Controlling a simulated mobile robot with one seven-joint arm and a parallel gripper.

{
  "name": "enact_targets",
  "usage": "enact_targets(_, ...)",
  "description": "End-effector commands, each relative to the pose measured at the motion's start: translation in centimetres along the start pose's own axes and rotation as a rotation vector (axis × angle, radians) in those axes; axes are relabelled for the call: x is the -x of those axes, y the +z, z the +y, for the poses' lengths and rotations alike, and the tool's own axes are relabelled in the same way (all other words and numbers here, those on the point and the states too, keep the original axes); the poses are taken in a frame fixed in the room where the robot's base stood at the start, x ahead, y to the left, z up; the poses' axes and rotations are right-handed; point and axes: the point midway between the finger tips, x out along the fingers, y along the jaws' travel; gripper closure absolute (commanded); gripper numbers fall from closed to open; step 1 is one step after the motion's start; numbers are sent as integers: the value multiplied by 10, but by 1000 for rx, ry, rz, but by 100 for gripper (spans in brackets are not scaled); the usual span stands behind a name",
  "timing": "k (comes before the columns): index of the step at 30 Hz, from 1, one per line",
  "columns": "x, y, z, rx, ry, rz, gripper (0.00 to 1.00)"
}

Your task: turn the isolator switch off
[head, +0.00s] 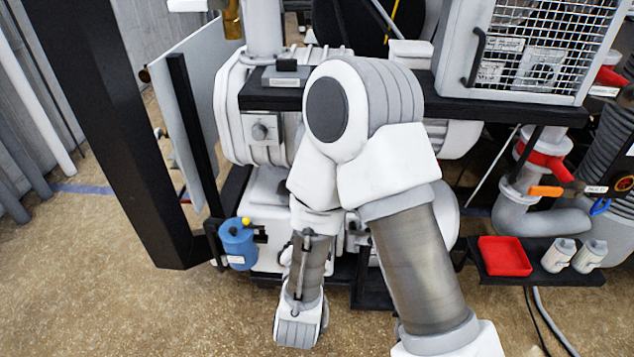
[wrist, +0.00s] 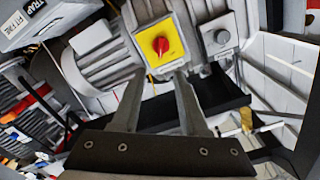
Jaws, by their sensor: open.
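The isolator switch shows in the wrist view as a red rotary knob (wrist: 160,45) on a yellow square plate (wrist: 174,60). The red handle looks roughly upright in the picture; its markings are too small to read. My gripper (wrist: 159,75) is open and empty, its two fingers pointing toward the plate, one below each side of the knob. The fingertips seem short of the knob, and I see nothing between them. In the head view the switch is hidden behind my arm, and I cannot make out the jaws there.
A grey box with a round knob (wrist: 221,37) sits right of the yellow plate. In the head view a mesh-fronted cabinet (head: 540,50) is upper right, a red tray (head: 504,256) and white bottles (head: 559,255) lower right. A dark post (head: 115,130) and blue canister (head: 238,243) stand left.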

Motion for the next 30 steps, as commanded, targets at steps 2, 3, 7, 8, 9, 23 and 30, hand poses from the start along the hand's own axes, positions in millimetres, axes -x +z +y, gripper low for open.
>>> enact_targets(2, -4, 4, 3, -4, 1, 4, 56)
enact_targets(3, -5, 4, 3, -5, 2, 5, 56)
enact_targets(7, -9, 4, 3, -5, 3, 4, 56)
enact_targets(8, -10, 4, 2, -5, 2, 5, 56)
enact_targets(9, -11, 4, 3, -5, 2, 3, 56)
enact_targets(23, -18, 2, 2, 3, -11, 3, 56)
enact_targets(30, -68, -2, 0, 3, -6, 1, 56)
